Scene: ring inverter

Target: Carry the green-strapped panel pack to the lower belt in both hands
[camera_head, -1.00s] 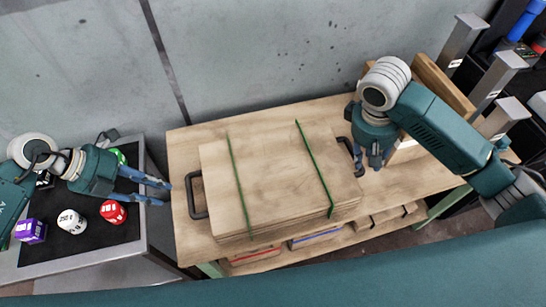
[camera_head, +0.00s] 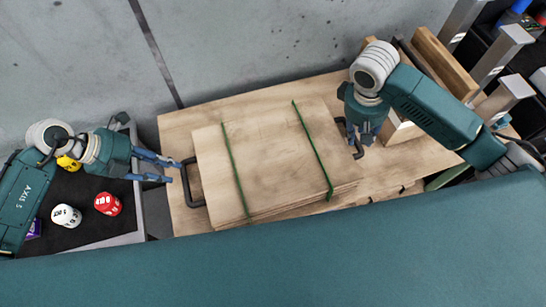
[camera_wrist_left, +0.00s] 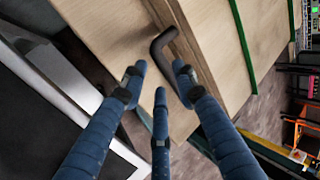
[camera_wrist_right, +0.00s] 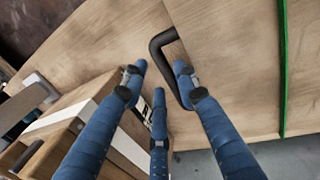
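The green-strapped panel pack (camera_head: 275,155) is a flat stack of wooden panels lying on a wooden bench top (camera_head: 182,222). It has two green straps and a dark handle at each end. My left gripper (camera_head: 170,168) is open beside the left handle (camera_head: 188,186). In the left wrist view its spread fingers (camera_wrist_left: 159,82) are around the handle's near end, not closed on it. My right gripper (camera_head: 364,138) is open at the right handle (camera_head: 356,146). In the right wrist view its fingers (camera_wrist_right: 158,80) are spread, one overlapping the handle. I cannot make out the lower belt.
A grey wall (camera_head: 250,45) stands behind the bench. Wooden blocks (camera_head: 444,62) and grey posts (camera_head: 502,70) are at the right.

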